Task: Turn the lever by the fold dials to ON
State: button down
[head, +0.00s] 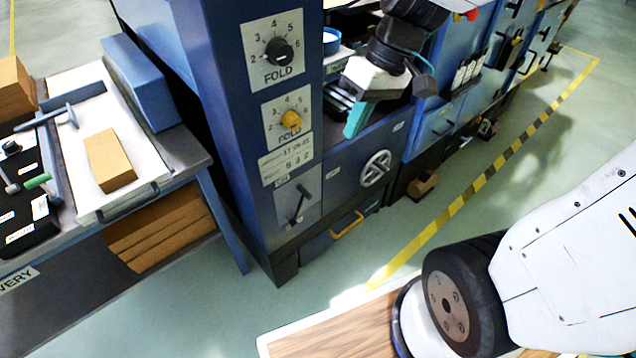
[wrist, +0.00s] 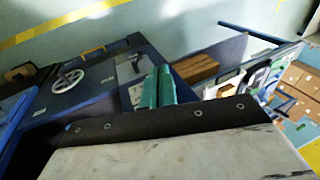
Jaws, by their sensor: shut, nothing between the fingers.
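The lever (head: 297,205) is a thin dark bar on a light grey plate, low on the blue column below the fold dials. It slants from upper right to lower left; small lettering at the plate's upper edge is hard to read. The black-knobbed fold dial (head: 279,52) and the yellow-knobbed one (head: 290,119) are above it. My gripper (head: 355,120) has teal fingers, shut and empty, up and to the right of the lever and apart from it. In the wrist view the lever's plate (wrist: 131,66) shows just beyond the teal fingers (wrist: 158,88).
A spoked handwheel (head: 375,168) is on the panel right of the lever, and a drawer with a yellow handle (head: 346,224) is below. A delivery table (head: 190,160) with a tray and tools stands left. The floor before the column is clear.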

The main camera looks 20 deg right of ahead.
jog(key=w+d+f+n+y, duration=0.1)
jog(key=w+d+f+y, duration=0.2)
jog(key=w+f, duration=0.8)
jog(key=w+d+f+t, duration=0.1)
jog(key=w+d+f, duration=0.2)
jog(key=f, duration=0.6)
jog(key=w+d+f+t, duration=0.2)
jog(key=w+d+f, duration=0.1)
jog(key=f, duration=0.5)
jog(key=w+a+f, duration=0.1)
jog(key=a+f, duration=0.6)
jog(key=a, duration=0.2)
jog(key=shift+a+f+n, duration=0.15)
jog(key=shift+a+n, duration=0.05)
jog(key=shift+n, duration=0.1)
jog(key=shift+w, duration=0.1)
